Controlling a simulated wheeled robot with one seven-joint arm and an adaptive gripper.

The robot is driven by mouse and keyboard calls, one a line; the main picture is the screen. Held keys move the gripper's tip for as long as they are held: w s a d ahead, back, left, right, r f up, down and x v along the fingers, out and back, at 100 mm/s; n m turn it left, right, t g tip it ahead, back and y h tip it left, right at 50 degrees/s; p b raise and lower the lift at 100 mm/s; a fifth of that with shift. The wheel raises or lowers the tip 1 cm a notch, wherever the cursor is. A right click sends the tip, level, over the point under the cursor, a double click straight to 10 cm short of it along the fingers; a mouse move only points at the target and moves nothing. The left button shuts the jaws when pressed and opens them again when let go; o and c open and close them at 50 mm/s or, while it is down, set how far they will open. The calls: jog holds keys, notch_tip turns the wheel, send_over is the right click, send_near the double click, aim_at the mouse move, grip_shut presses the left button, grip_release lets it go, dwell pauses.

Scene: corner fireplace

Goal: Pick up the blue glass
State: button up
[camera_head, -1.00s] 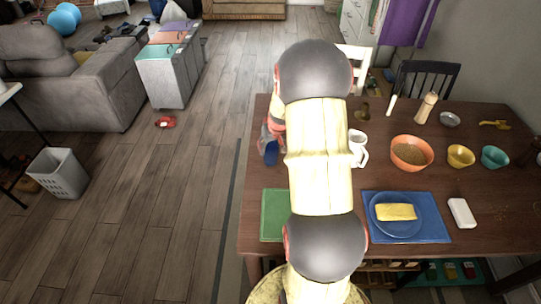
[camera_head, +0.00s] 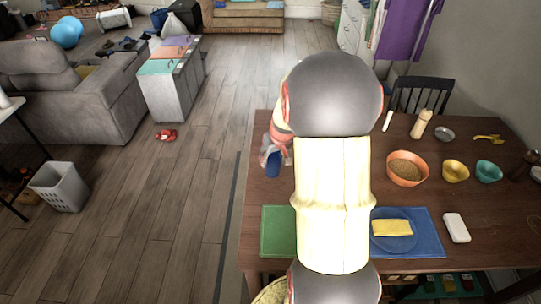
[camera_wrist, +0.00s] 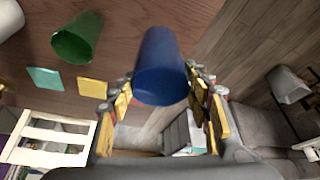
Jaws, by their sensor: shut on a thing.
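The blue glass (camera_wrist: 161,68) is in the middle of the wrist view, between the yellow-padded fingers of my gripper (camera_wrist: 165,92). My gripper is shut on it. In the head view the blue glass (camera_head: 271,160) shows at the left edge of the table, beside my gripper (camera_head: 277,150), partly hidden by it. My arm covers the middle of the table in the head view. I cannot tell for sure whether the glass is clear of the table top.
A green glass (camera_wrist: 77,38) stands near the blue one in the wrist view. The table (camera_head: 440,190) also bears an orange bowl (camera_head: 407,169), a yellow bowl (camera_head: 455,170), a teal bowl (camera_head: 489,171) and a blue placemat (camera_head: 428,243). Open floor (camera_head: 190,210) lies left of the table.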

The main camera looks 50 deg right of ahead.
jog(key=s+a+r, duration=0.1)
jog(key=s, duration=0.1)
jog(key=s+a+r+p, duration=0.1)
jog(key=s+a, duration=0.1)
jog(key=s+a+r, duration=0.1)
jog(key=s+a, duration=0.1)
jog(key=shift+s+r, duration=0.1)
